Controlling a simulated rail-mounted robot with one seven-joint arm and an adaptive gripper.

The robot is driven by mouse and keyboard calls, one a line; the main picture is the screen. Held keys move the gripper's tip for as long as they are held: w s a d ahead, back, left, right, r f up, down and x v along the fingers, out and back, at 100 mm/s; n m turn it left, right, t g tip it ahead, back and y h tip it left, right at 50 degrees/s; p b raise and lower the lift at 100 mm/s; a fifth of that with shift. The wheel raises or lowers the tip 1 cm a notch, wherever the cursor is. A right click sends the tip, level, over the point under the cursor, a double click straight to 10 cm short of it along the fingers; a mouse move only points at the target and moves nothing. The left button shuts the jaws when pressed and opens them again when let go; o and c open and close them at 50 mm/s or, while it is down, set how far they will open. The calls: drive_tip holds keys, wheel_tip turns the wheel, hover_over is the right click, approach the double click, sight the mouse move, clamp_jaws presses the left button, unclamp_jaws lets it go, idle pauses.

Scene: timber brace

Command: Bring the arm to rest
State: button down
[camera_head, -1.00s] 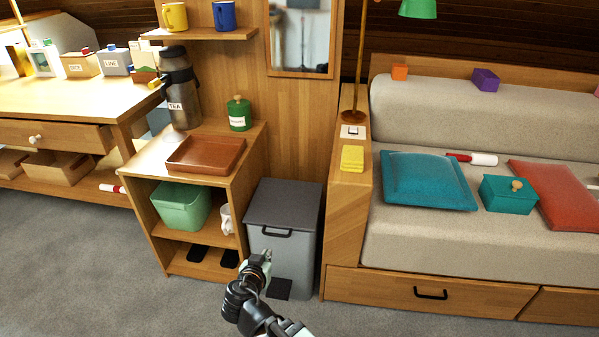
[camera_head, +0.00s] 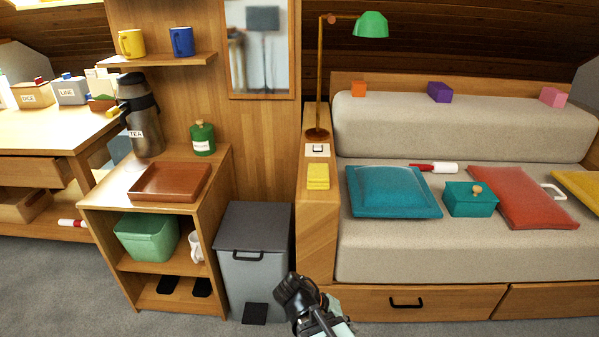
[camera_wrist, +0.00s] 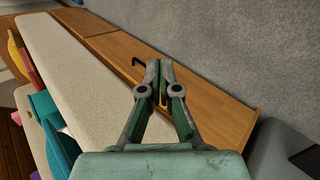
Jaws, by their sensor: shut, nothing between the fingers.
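My gripper (camera_wrist: 160,66) shows in the wrist view with its two fingers together and nothing between them. In that view it is above the sofa's wooden drawer front (camera_wrist: 100,45), pointing along it, with the grey carpet to the right. In the head view my arm (camera_head: 308,305) is low at the bottom centre, in front of the grey pedal bin (camera_head: 252,270) and the sofa's left end. The fingertips cannot be made out there.
A sofa (camera_head: 450,255) with a teal cushion (camera_head: 393,190), a red cushion (camera_head: 522,196) and a teal box (camera_head: 470,200) is on the right. A shelf unit with a brown tray (camera_head: 170,182) stands left of the bin. Grey carpet (camera_head: 60,290) at the lower left is clear.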

drive_tip(key=s+d+f+m+g+y, duration=0.1)
drive_tip(key=s+d+m+g+y, duration=0.2)
drive_tip(key=d, duration=0.7)
drive_tip(key=s+d+f+m+g, duration=0.1)
drive_tip(key=s+d+m+g, duration=0.3)
drive_tip(key=d, duration=0.6)
drive_tip(key=s+a+r+n+y+p, duration=0.2)
drive_tip(key=s+a+n+y+p, duration=0.3)
drive_tip(key=s+a+p, duration=1.1)
drive_tip(key=shift+s+a+y+p, duration=0.15)
drive_tip(key=shift+s+y+p, duration=0.55)
drive_tip(key=shift+p, duration=6.6)
drive_tip(key=shift+s+h, duration=0.25)
drive_tip(key=shift+h, duration=0.05)
